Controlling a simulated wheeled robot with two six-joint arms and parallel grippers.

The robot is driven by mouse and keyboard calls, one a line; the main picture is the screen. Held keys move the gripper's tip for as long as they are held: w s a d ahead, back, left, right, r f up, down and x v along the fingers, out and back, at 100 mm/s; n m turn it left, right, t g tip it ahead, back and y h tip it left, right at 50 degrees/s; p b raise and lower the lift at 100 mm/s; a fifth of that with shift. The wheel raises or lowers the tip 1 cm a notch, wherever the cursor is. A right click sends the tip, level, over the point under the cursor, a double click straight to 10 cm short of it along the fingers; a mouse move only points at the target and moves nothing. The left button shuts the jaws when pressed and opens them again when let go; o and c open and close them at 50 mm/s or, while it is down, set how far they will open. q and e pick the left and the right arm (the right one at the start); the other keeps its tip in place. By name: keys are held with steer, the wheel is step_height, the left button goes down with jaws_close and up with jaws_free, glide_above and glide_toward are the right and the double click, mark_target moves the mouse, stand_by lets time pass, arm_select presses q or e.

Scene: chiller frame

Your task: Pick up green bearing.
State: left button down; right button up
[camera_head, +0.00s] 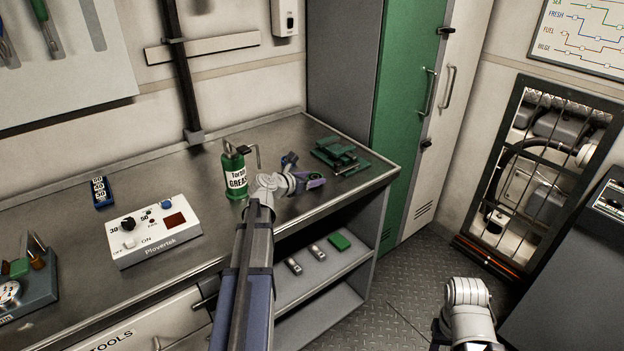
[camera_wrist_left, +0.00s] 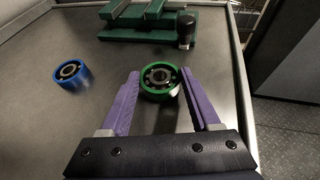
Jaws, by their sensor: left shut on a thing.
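The green bearing (camera_wrist_left: 160,80), a green ring with a dark and metal centre, is between the purple fingers of my left gripper (camera_wrist_left: 160,76) in the left wrist view. The fingers are shut on its sides, and it is at or just above the steel bench top; I cannot tell which. In the head view my left gripper (camera_head: 312,181) is over the right end of the bench, and I cannot make out the green bearing there. My right arm shows at the lower right of the head view, but its gripper does not.
A blue bearing (camera_wrist_left: 71,73) lies left of the gripper. A green vise-like fixture (camera_wrist_left: 150,20) stands just beyond. A green grease can (camera_head: 235,176) and a white control box (camera_head: 154,231) stand further left on the bench (camera_head: 110,190). The bench's right edge is close.

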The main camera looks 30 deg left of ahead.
arm_select(q)
step_height(320, 180, up, 9)
steer(key=p, duration=0.8)
steer(key=shift+r, duration=0.1)
